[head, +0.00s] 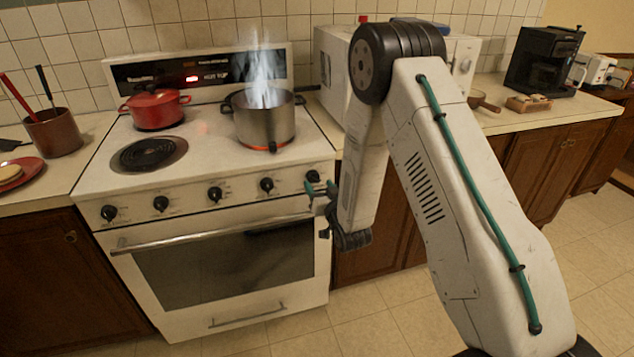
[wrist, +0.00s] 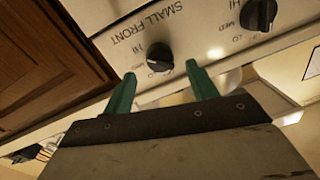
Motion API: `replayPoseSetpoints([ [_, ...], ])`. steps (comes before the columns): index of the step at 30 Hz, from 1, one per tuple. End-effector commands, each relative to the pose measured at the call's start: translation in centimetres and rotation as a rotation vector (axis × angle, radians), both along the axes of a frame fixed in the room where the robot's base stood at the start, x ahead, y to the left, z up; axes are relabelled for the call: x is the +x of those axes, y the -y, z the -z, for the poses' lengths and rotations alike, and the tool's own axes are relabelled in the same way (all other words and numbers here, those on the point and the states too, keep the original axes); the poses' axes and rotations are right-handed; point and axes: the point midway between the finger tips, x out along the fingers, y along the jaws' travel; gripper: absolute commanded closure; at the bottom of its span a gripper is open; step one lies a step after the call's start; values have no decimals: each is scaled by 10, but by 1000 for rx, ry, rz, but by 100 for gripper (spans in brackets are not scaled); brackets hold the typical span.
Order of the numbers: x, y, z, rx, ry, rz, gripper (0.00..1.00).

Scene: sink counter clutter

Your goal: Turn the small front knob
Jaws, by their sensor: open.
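The small front knob (wrist: 160,57) is black and sits on the white stove panel beside upside-down "SMALL FRONT" lettering in the wrist view. In the head view it is the rightmost knob (head: 312,176) on the stove's front. My gripper (wrist: 160,70) is open, with one green finger toward each side of the knob. The fingertips are close to it, but I cannot tell whether they touch it. In the head view my gripper (head: 320,188) is at the stove's right front corner, just below and beside the knob.
Another black knob (wrist: 259,14) is close by on the panel. A steaming steel pot (head: 265,122) stands on a glowing orange burner. A red pot (head: 155,108) is at the back left. The oven handle (head: 210,234) runs below the knobs. Brown cabinets (head: 375,250) adjoin the stove.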

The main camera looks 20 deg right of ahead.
Motion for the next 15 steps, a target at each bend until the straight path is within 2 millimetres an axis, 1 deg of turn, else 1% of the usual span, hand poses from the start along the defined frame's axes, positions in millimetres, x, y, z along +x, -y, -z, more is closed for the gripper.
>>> replayPoseSetpoints([
  [1, 9, -1, 0, 0, 2, 0, 42],
  [3, 18, -2, 0, 0, 1, 0, 42],
  [6, 27, -2, 1, 0, -1, 0, 42],
  [10, 33, -3, 0, 0, -1, 0, 42],
  [15, 33, -3, 0, 0, -2, 0, 42],
])
